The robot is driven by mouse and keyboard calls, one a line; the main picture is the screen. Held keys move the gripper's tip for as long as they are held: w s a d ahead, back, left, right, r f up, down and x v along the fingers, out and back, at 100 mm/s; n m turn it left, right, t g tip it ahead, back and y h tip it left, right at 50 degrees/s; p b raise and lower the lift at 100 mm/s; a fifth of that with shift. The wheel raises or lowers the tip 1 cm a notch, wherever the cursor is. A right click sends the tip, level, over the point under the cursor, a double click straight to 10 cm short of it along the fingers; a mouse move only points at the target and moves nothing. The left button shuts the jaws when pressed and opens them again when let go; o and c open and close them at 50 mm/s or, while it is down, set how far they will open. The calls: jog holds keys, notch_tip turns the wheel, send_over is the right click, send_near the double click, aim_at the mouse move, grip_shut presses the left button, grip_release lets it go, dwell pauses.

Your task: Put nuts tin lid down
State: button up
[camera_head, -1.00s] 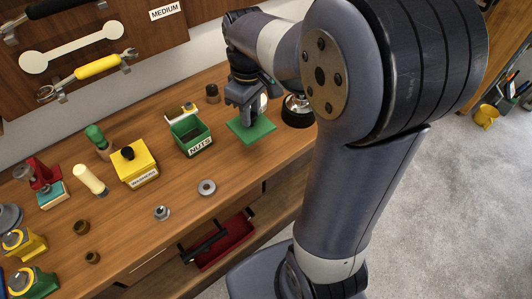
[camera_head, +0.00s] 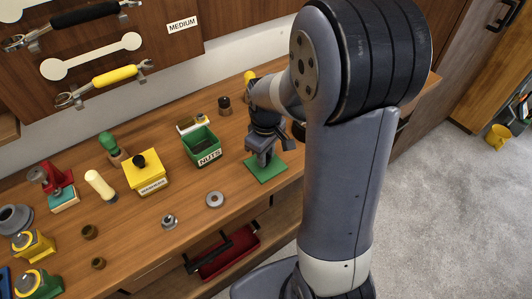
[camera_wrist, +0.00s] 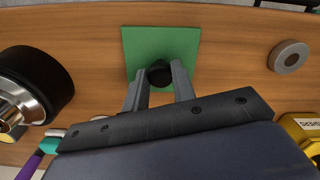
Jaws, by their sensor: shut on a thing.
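The nuts tin lid (camera_head: 267,168) is a flat green square with a black knob, low over or on the wooden workbench, right of the tin; I cannot tell whether it touches the wood. My gripper (camera_head: 264,158) is above it, pointing down. In the wrist view my gripper (camera_wrist: 159,80) is shut on the black knob of the green lid (camera_wrist: 185,42). The green nuts tin (camera_head: 201,147), labelled NUTS, stands open on the bench, with dark contents inside.
A yellow lidded tin (camera_head: 146,174) stands left of the nuts tin. A grey ring (camera_head: 215,200) and a small metal part (camera_head: 169,221) lie near the front edge. A dark cylinder (camera_head: 224,104) stands behind. The wood between lid and ring is clear.

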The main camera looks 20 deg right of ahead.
jog(key=shift+f, duration=0.1)
jog(key=o, duration=0.5)
jog(key=shift+f, duration=0.1)
jog(key=o, duration=0.5)
notch_tip(320, 180, up, 12)
jog(key=shift+r, duration=0.25)
